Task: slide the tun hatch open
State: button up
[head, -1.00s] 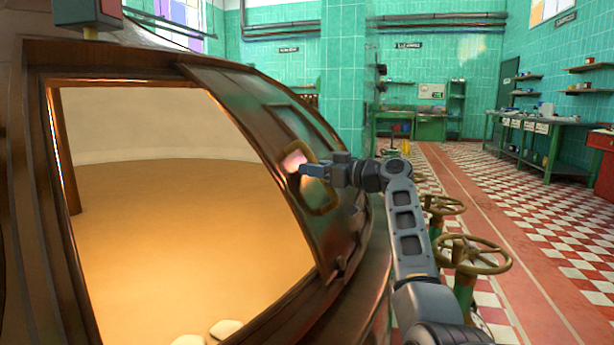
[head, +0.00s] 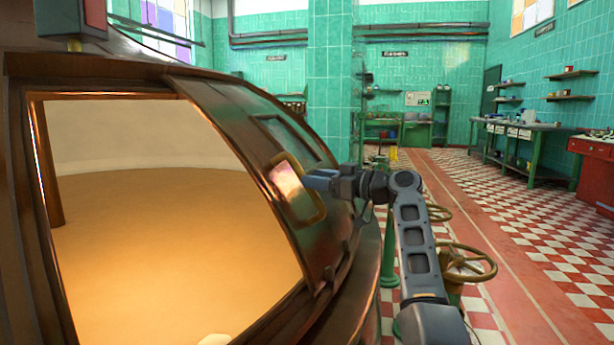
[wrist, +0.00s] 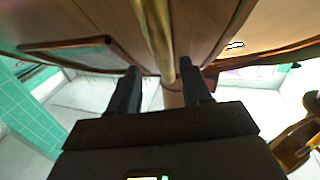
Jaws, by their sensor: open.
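The tun hatch (head: 255,150) is a curved, dark copper panel with a small window, at the right side of a wide opening in the tun (head: 20,62). The opening shows a pale tan mass inside. A brass loop handle (head: 312,214) sits on the hatch's lower part. My gripper (head: 309,180) is at the handle's right side in the head view. In the wrist view my gripper (wrist: 160,68) is open, and the brass handle bar (wrist: 155,35) shows in the gap between the fingers. I cannot tell whether the fingers touch it.
Brass valve wheels (head: 466,263) stand to the right of the tun, close to my arm. The checkered floor (head: 530,235) beyond is clear. A green workbench (head: 532,130) and a red cabinet (head: 592,165) stand at the far right.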

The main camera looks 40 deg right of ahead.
jog(key=v, duration=0.3)
jog(key=shift+s+d, duration=0.2)
jog(key=shift+s, duration=0.15)
jog(key=shift+s, duration=0.1)
